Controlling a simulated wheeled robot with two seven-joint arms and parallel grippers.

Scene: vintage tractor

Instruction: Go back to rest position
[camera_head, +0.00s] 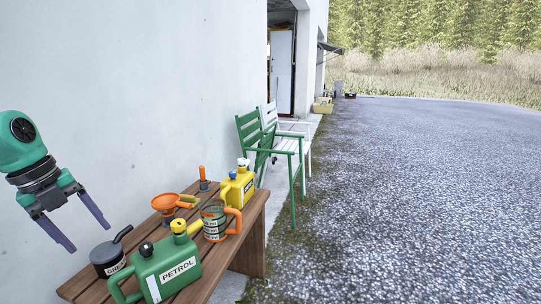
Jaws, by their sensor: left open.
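My left gripper (88,230) is open and empty at the left of the head view. It hangs in front of the white wall, above and to the left of the wooden bench (247,262). Its two fingers point down and to the right, and nothing is between them. My right gripper is not in view.
On the bench stand a green petrol can (165,268), a dark grease can (108,258), an orange funnel (172,201), a measuring jug (214,222) and a yellow can (238,187). Green and white chairs (290,145) stand beyond. Gravel ground (420,200) to the right is clear.

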